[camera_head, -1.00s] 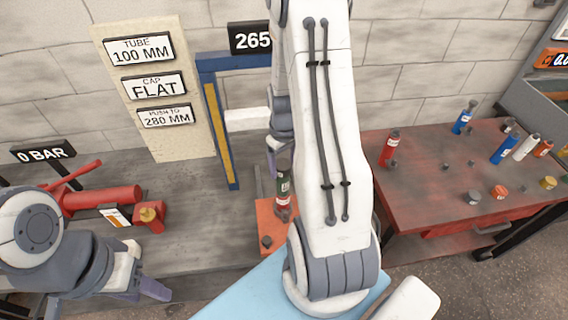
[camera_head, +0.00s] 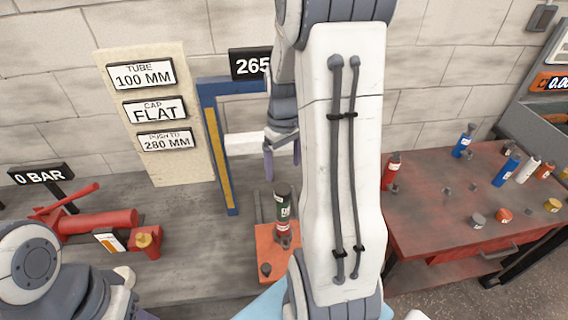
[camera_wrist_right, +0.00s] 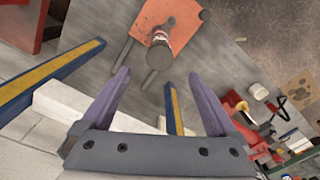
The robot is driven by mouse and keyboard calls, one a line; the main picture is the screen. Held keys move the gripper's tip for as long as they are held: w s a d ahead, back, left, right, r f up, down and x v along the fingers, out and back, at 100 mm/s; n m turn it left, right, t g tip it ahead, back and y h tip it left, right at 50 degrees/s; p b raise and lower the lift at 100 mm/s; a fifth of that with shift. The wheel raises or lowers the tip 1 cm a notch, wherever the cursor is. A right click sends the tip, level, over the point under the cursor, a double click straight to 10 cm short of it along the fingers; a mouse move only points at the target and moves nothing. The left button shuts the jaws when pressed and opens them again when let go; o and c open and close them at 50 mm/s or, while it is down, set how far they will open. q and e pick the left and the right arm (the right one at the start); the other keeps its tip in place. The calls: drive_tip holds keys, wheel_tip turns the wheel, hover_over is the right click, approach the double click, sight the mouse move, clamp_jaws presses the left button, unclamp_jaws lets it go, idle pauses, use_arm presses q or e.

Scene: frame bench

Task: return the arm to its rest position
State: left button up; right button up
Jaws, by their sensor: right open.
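My right arm hangs across the middle of the head view. Its gripper (camera_head: 282,163) is open and empty, pointing down near the blue frame, above the dark green and red tube. In the right wrist view the two purple fingers of this gripper (camera_wrist_right: 160,100) are spread wide with nothing between them. The tube (camera_head: 283,214) stands upright on an orange base plate (camera_head: 270,246), apart from the fingers; it also shows in the wrist view (camera_wrist_right: 157,50). My left arm is at the lower left; its gripper is mostly cut off by the bottom edge, and its fingers cannot be made out.
A blue and yellow frame (camera_head: 215,150) with a white crossbar stands beside the right gripper. A red pump (camera_head: 95,226) is at left. A red table (camera_head: 440,205) at right holds several tubes and caps. A sign board (camera_head: 150,120) leans at the wall.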

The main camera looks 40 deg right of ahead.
drive_tip(key=shift+r, duration=0.45)
drive_tip(key=s+a+r+n+b, duration=0.1)
drive_tip(key=s+a+n, duration=0.1)
drive_tip(key=a, duration=0.8)
drive_tip(key=s+a+r+n+b, duration=0.1)
drive_tip(key=a+n, duration=0.1)
drive_tip(key=a, duration=0.9)
drive_tip(key=s+a+n+y+b, duration=0.1)
drive_tip(key=s+a+n, duration=0.2)
drive_tip(key=s+a, duration=0.6)
drive_tip(key=shift+s+a+f, duration=0.4)
drive_tip(key=shift+s, duration=1.65)
